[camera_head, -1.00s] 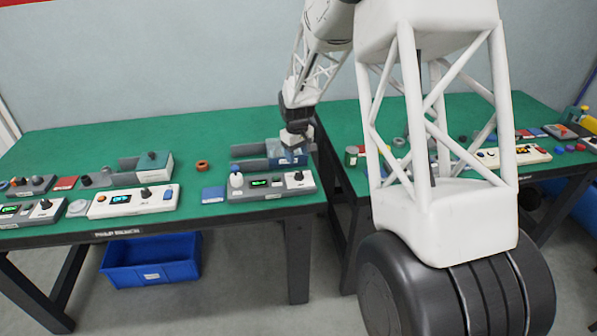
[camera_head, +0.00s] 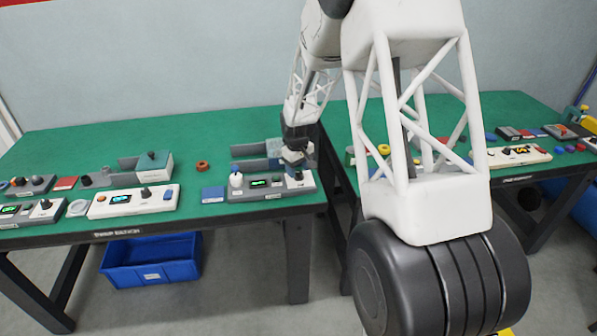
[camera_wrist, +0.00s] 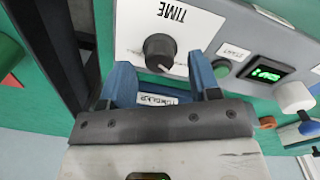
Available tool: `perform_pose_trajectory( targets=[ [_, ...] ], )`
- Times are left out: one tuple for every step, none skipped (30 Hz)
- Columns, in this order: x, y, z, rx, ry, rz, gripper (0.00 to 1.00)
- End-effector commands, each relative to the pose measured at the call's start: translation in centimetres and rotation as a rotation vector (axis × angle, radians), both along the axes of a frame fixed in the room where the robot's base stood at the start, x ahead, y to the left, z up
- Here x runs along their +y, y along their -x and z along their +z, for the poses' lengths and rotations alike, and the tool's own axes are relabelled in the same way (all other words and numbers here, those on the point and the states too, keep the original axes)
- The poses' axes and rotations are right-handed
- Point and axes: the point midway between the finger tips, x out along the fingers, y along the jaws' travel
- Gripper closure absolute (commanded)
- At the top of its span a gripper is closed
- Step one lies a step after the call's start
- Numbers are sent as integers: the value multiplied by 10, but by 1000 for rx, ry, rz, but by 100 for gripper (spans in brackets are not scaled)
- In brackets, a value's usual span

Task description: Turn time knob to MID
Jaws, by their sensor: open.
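The time knob (camera_wrist: 159,50) is a dark round knob on a pale panel lettered TIME in the wrist view, where the picture shows the panel upside down. Its white pointer mark is small, and I cannot tell which setting it points at. My gripper (camera_wrist: 166,80) is open, with its two blue fingers on either side of the knob's near edge. I cannot tell whether they touch it. In the head view my gripper (camera_head: 294,165) is over the right end of the grey control unit (camera_head: 240,194) and mostly hides the knob there.
Beside the knob are a green button (camera_wrist: 221,69), a lit green display (camera_wrist: 268,73) and a white knob (camera_wrist: 293,97). A blue block (camera_head: 213,194) lies left of the unit. A white control unit (camera_head: 110,205) stands further left on the green table (camera_head: 110,135).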

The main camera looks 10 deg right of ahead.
Motion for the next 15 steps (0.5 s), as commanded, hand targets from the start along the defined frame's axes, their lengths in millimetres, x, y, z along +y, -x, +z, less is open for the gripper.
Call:
perform_pose_trajectory(
  targets=[
    [0, 0, -4, 1, 0, 0, 44],
    [0, 0, -6, 1, 0, 0, 44],
    [0, 0, -8, 1, 0, 0, 44],
    [0, 0, -10, 1, 0, 0, 44],
    [0, 0, -11, 0, 0, 0, 44],
    [0, 0, -12, 0, 0, 0, 44],
    [0, 0, -13, 0, 0, 0, 44],
    [0, 0, -13, 0, 0, 0, 44],
    [0, 0, -13, 0, 0, 0, 44],
    [0, 0, -14, 0, 0, 0, 44],
    [0, 0, -14, 0, 0, 0, 44],
    [0, 0, -14, 0, 0, 0, 44],
    [0, 0, -14, 0, 0, 0, 44],
    [0, 0, -14, 0, 0, 0, 44],
    [0, 0, -13, 0, 0, 0, 44]
  ],
)
